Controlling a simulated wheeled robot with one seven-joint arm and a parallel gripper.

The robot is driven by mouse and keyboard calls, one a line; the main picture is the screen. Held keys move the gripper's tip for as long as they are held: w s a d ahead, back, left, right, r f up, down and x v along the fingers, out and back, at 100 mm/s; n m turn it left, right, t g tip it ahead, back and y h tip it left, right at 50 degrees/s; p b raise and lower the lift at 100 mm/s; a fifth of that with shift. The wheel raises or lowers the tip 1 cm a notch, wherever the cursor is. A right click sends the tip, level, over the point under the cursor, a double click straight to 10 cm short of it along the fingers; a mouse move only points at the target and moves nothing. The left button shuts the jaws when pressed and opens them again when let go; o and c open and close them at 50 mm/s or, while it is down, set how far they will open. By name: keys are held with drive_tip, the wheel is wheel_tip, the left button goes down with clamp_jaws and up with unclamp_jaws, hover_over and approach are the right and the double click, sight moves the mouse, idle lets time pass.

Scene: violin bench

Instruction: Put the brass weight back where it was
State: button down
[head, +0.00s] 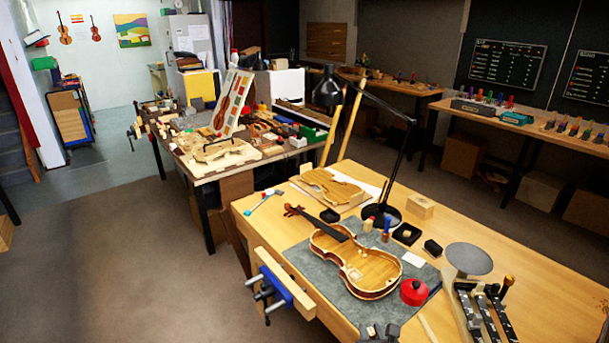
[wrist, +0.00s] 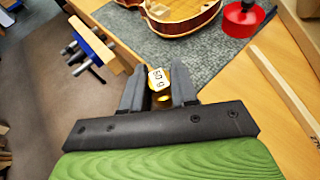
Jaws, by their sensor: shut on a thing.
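The brass weight (wrist: 162,98) carries a white label reading "50 g" and is between my gripper's two dark fingers in the wrist view. My gripper (wrist: 156,88) is shut on it. In the head view my gripper (head: 379,332) shows at the bottom edge, near the front edge of the workbench, and I cannot make out the weight there. A round grey plate (head: 468,258) lies on the bench to the right.
An open violin body (head: 372,271) lies on a grey mat (head: 330,262), with a red round container (head: 414,292) beside it. A black lamp (head: 386,213) stands behind. Bare bench shows at right.

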drive_tip(key=shift+s+a+f, duration=0.1)
drive_tip(key=shift+a+f, duration=0.15)
drive_tip(key=shift+a, duration=0.3)
idle(0.4)
